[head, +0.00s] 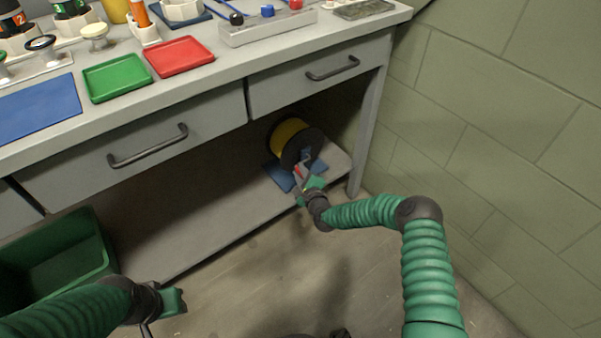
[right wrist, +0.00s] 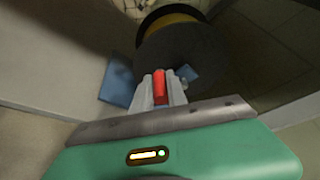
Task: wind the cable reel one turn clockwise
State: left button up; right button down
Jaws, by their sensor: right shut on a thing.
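The cable reel (head: 290,139), yellow with dark flanges, stands on the lower shelf under the right drawer. My right gripper (head: 301,176) is at the front face of the reel, low on it. In the right wrist view the reel's dark flange (right wrist: 205,55) fills the top middle, and the right gripper (right wrist: 160,88) is shut on a red handle (right wrist: 160,86) in front of it. The fingers hide part of the handle. My left gripper (head: 172,301) is low on the left, near the green bin, and its fingers cannot be made out.
A blue mat (head: 279,177) lies under the reel on the lower shelf (head: 215,222). A wall (head: 490,140) stands close on the right. Drawers with handles (head: 148,146) overhang the shelf. A green bin (head: 60,250) is on the floor at left. Trays (head: 115,77) and tools sit on the bench top.

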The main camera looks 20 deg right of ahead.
jog(key=shift+d+r+m, duration=0.1)
jog(key=shift+d+m, duration=0.1)
jog(key=shift+m, duration=0.1)
dwell(0.6)
jog(key=shift+d+r+m+g+y, duration=0.15)
jog(key=shift+r+m+g+y, duration=0.2)
jog(key=shift+r+m, duration=0.3)
jog(key=shift+d+r+m+g+y, duration=0.15)
jog(key=shift+r+m+g+y, duration=0.15)
jog(key=shift+m, duration=0.35)
jog(key=w+d+r+m+g+y+p, duration=0.2)
jog(key=d+r+m+y, duration=0.2)
jog(key=m, duration=0.5)
jog(key=shift+w+d+r+y+p, duration=0.15)
jog(key=shift+d+r+y+p, duration=0.15)
jog(key=shift+d+y, duration=0.7)
jog(key=shift+f, duration=0.1)
